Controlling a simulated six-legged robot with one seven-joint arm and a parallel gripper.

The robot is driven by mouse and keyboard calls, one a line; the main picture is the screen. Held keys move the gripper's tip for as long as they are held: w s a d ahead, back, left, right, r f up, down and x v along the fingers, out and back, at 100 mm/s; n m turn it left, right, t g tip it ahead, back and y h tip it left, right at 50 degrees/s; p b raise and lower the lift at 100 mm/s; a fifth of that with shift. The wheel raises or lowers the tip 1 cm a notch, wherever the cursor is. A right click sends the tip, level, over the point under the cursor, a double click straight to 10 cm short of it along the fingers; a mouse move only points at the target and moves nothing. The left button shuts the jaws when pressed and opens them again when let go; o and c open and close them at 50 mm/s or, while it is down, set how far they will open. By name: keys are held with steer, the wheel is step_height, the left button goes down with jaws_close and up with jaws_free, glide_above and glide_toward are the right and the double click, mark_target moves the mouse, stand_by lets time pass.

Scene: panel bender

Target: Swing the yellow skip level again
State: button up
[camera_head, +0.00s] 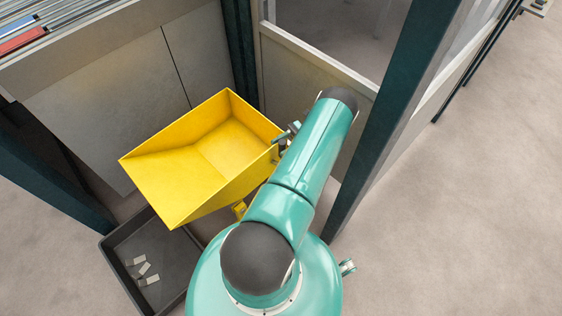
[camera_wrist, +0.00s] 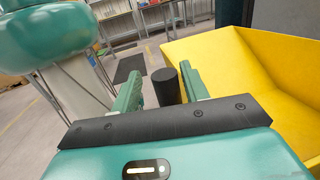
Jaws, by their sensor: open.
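The yellow skip (camera_head: 205,160) is tilted in the head view, its open side facing up and its front lip lower toward the left. It also fills the right of the wrist view (camera_wrist: 240,65). My gripper (camera_wrist: 160,78) is open beside the skip's right side. A dark upright cylinder (camera_wrist: 165,88), apparently a handle, stands between or just beyond the two green fingers; I cannot tell whether they touch it. In the head view my arm hides most of the gripper and part of the skip's right side.
A dark tray (camera_head: 118,262) with a few pale pieces (camera_head: 145,268) lies on the floor below the skip's lip. Dark posts (camera_head: 390,120) stand at right, left and behind. Grey panels (camera_head: 110,95) close off the back.

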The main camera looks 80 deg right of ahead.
steer(key=a+r, duration=0.2)
steer(key=s+a+r, duration=0.1)
steer(key=r, duration=0.1)
steer(key=shift+a+r, duration=0.35)
steer(key=shift+a, duration=0.05)
steer(key=s+a+r, duration=0.1)
steer(key=a+r, duration=0.3)
steer(key=a, duration=0.5)
steer(key=shift+s, duration=0.3)
steer(key=shift+w+r, duration=0.1)
steer(key=w+a+r+n+g+h, duration=0.3)
steer(key=w+a+r+n+g, duration=0.2)
steer(key=w+r+n+g, duration=0.35)
steer(key=w+a+r+n+g+h, duration=0.3)
steer(key=w+a+r+n+g, duration=0.2)
steer(key=w+r, duration=0.55)
steer(key=w+a+r+n+t+h, duration=0.1)
steer(key=a+r+n+t+h, duration=0.2)
steer(key=a+r+n, duration=0.3)
steer(key=w+a+r+n+t+h, duration=0.2)
steer(key=a+r+n, duration=0.5)
steer(key=a, duration=0.9)
steer(key=r+t+h, duration=0.1)
steer(key=h, duration=0.1)
steer(key=shift+w+a+r+t+h, duration=0.15)
steer(key=shift+a+r+t+h, duration=0.2)
steer(key=shift+h, duration=0.05)
